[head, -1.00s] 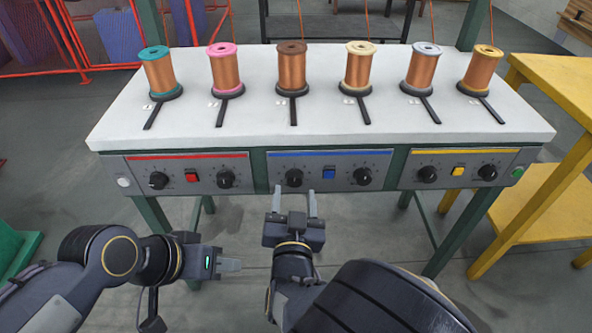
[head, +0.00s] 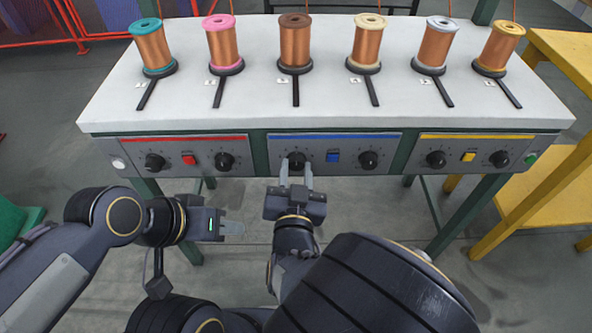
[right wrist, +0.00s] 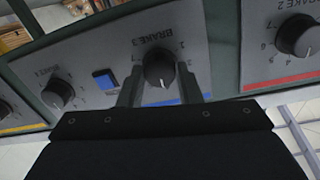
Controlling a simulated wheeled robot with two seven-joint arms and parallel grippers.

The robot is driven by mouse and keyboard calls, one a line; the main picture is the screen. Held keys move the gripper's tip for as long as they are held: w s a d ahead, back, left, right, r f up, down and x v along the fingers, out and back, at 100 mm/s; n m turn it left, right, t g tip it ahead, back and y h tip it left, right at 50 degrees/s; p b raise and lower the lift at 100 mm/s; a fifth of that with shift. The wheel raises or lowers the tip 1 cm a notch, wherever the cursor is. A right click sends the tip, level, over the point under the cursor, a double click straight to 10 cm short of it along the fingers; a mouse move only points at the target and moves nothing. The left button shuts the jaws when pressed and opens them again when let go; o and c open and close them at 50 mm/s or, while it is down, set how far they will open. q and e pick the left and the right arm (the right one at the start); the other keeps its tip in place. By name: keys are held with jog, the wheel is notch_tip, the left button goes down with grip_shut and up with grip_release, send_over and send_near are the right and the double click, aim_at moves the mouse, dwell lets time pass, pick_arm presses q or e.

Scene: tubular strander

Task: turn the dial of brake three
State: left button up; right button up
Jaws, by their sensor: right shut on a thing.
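The brake three dial (head: 296,160) is a round black knob at the left of the blue-striped panel on the table's front. In the right wrist view the knob (right wrist: 158,70) sits between my right fingers, below the upside-down label "BRAKE 3". A pale mark shows at its lower edge in that view. My right gripper (head: 296,172) points at the panel and is shut on the knob, one finger on each side. My left gripper (head: 232,229) hangs empty in front of the table, to the left; its fingers show side-on, so their gap cannot be judged.
A blue button (head: 333,157) and another black dial (head: 368,160) lie right of the held knob. The red-striped panel (head: 207,161) is left, the yellow-striped panel (head: 450,159) right. Several copper spools stand on the white tabletop (head: 330,118). A yellow table (head: 560,150) is at right.

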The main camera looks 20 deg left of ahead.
jog(key=shift+n, duration=0.3)
jog(key=n+p, duration=0.2)
jog(key=n, duration=0.1)
jog(key=shift+n+p, duration=0.85)
jog(key=shift+n, duration=1.25)
jog(key=o, duration=1)
jog(key=shift+c, duration=0.2)
jog(key=shift+f, duration=0.1)
